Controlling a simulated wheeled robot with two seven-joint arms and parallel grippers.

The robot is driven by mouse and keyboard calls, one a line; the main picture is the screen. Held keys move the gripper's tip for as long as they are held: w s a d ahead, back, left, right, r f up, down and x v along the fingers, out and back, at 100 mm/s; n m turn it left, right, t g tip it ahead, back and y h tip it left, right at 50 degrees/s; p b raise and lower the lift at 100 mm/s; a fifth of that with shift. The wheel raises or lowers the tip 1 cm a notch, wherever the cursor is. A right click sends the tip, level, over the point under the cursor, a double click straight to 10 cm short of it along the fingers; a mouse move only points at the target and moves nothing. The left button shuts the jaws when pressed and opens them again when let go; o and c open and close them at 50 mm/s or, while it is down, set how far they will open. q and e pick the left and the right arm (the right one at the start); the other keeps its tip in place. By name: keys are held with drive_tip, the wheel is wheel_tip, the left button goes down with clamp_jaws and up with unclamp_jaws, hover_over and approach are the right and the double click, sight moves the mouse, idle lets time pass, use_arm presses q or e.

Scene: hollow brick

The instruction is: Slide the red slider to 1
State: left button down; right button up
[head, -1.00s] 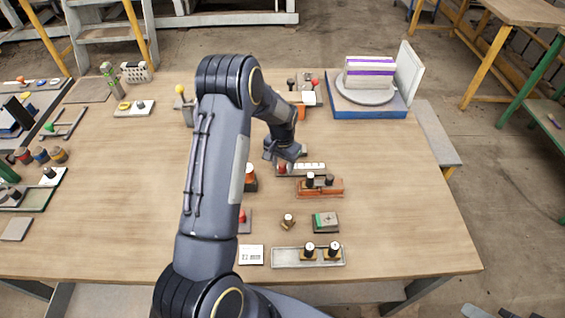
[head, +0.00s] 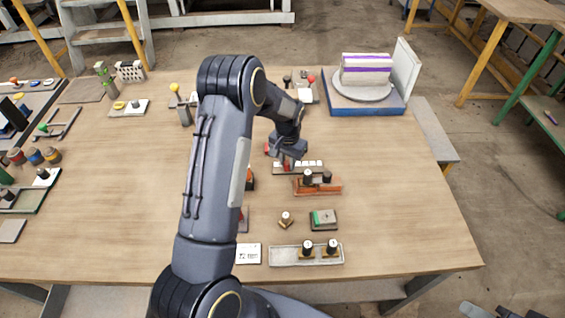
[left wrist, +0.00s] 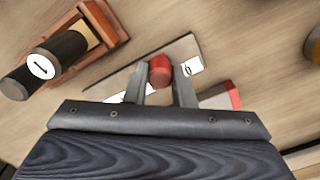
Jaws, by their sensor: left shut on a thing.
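A white tile with a dark mark (left wrist: 193,67) lies just right of the knob; other tiles are partly hidden behind the fingers. In the head view my left gripper (head: 286,160) is down at the plate's left part and shut on the red slider.
An orange-brown block with dark knobs (head: 318,187) stands close in front of the plate. A green-topped box (head: 323,220) and a grey tray with two knobs (head: 282,256) lie nearer. A cake on a turntable (head: 364,90) stands at the back right. The table's right side is clear.

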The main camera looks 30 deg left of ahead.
sight(287, 162)
use_arm(q)
drive_tip(key=c, duration=1.2)
unclamp_jaws()
drive_tip(key=shift+r, duration=0.1)
wheel_tip(287, 162, up, 7)
drive_tip(key=shift+b, duration=0.7)
drive_tip(key=shift+r, duration=0.35)
